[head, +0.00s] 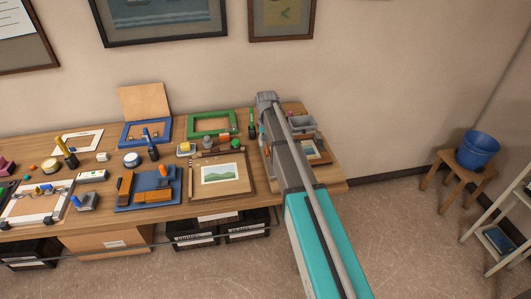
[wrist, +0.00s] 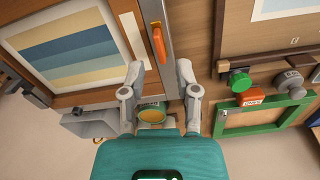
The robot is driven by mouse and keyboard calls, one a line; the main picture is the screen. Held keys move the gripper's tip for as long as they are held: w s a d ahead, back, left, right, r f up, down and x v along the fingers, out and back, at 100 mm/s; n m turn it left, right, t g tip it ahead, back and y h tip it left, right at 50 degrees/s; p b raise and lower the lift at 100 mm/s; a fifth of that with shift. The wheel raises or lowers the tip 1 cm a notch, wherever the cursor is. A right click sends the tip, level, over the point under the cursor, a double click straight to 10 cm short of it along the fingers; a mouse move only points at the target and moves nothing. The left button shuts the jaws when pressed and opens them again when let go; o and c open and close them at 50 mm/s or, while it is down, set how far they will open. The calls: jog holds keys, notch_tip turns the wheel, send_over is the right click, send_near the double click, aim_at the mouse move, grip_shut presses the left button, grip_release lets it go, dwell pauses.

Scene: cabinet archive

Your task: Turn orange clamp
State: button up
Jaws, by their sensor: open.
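The orange clamp (wrist: 158,45) is a slim upright lever on a grey metal strip (wrist: 154,14) along the edge of a wooden frame with a striped picture (wrist: 75,45), in the wrist view. My gripper (wrist: 160,67) is open and empty. Its two fingertips lie left and right of the clamp's lower end in the picture, apart from it. How far above the clamp they are I cannot tell. In the head view my own arm covers this corner of the bench, and I cannot make out the clamp or the fingers there.
A grey tray (wrist: 90,123) and a round yellow-topped jar (wrist: 152,115) lie near my gripper. A green frame (wrist: 262,118), a green knob (wrist: 240,80) and an orange labelled block (wrist: 252,97) are to the right.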

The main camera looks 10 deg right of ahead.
aim_at(266, 149)
jog(key=shift+f+b, duration=1.1)
jog(key=shift+f, duration=0.3)
jog(key=shift+f+b, duration=0.3)
jog(key=shift+c, duration=0.3)
grip_shut()
